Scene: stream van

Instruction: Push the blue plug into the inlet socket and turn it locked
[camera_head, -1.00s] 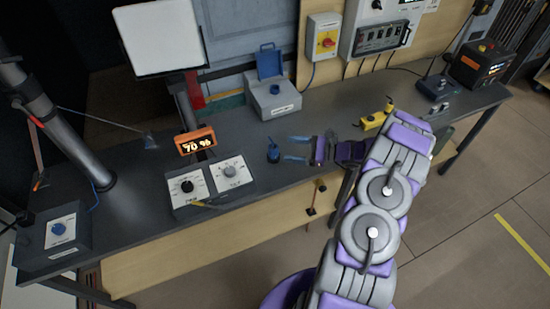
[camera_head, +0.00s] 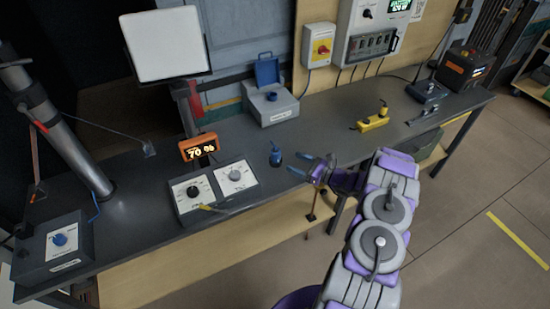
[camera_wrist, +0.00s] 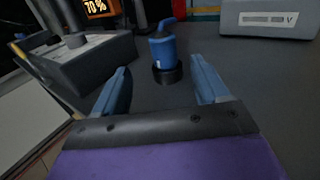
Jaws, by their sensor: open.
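The blue plug (camera_head: 276,156) stands upright on the dark bench. In the wrist view the plug (camera_wrist: 165,52) has a dark base and stands ahead of and between the fingers, apart from them. My gripper (camera_head: 298,164) is open and empty, to the right of the plug and close to it. Its two blue fingers (camera_wrist: 162,84) point toward the plug in the wrist view. A grey box with a raised blue lid (camera_head: 272,100) stands behind the plug; a round blue socket shows on its top. I take this as the inlet socket.
A control box with two dials (camera_head: 213,190) stands left of the plug, beside an orange display (camera_head: 198,146) reading 70%. A yellow object (camera_head: 372,123) lies to the right on the bench. A box with a blue knob (camera_head: 55,245) is at the far left.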

